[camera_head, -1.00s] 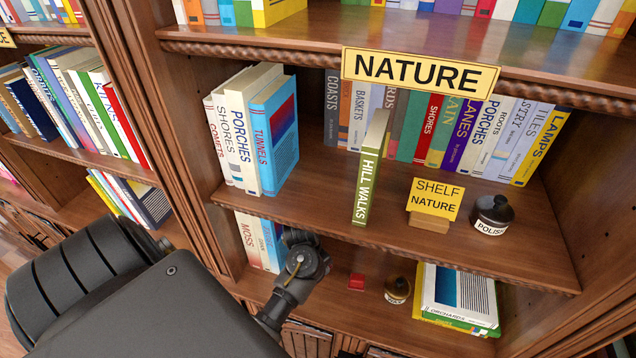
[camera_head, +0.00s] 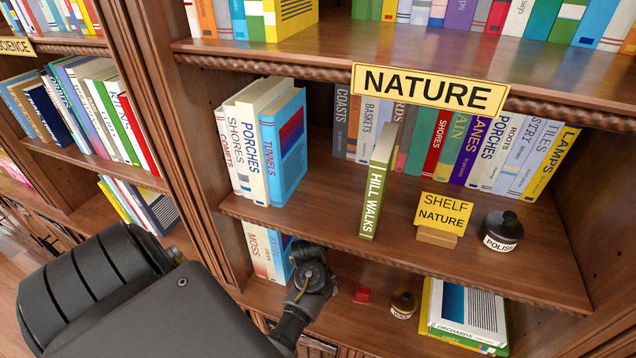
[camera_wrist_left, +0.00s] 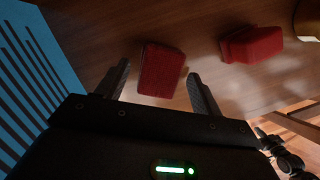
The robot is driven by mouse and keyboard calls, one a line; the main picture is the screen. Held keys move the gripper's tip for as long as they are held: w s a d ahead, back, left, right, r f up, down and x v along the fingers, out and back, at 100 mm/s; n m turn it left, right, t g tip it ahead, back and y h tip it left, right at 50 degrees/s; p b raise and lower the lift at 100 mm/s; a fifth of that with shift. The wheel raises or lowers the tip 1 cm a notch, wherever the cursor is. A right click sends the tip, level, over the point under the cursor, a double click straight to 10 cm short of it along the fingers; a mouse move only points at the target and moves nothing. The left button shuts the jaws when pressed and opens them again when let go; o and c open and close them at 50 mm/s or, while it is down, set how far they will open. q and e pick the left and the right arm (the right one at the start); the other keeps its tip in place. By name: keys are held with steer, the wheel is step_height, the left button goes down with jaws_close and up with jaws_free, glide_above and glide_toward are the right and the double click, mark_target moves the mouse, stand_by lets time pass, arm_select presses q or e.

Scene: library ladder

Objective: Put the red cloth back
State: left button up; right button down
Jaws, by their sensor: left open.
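My left gripper (camera_wrist_left: 158,72) is open in the left wrist view. A dark red, flat, rectangular piece (camera_wrist_left: 161,66) with a cloth-like surface lies between and just beyond its fingers; I cannot tell whether they touch it. A second red, thicker, layered piece (camera_wrist_left: 250,44) lies to its right on the wood. In the head view one small red piece (camera_head: 362,294) shows on the lower shelf (camera_head: 380,325), right of my left wrist. My left arm hides the gripper's fingers and the first red piece there. My right gripper is not seen.
A wax tin (camera_head: 403,304) and lying books (camera_head: 466,308) are right of the red piece. Upright books (camera_head: 262,250) stand close left of my wrist. The shelf above holds a green book (camera_head: 376,190), a sign (camera_head: 443,211) and a polish bottle (camera_head: 502,232).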

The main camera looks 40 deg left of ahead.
arm_select(q)
steer(key=v, duration=0.5)
steer(key=shift+a+r, duration=0.1)
steer(key=shift+r, duration=0.05)
steer(key=s, duration=0.3)
steer(key=s+b, duration=0.1)
steer(key=s, duration=0.3)
steer(key=s+a+b, duration=0.1)
steer(key=s, duration=0.2)
steer(key=shift+s+f, duration=0.25)
steer(key=shift+s, duration=0.15)
steer(key=shift+s+a, duration=0.2)
steer(key=shift+s, duration=0.35)
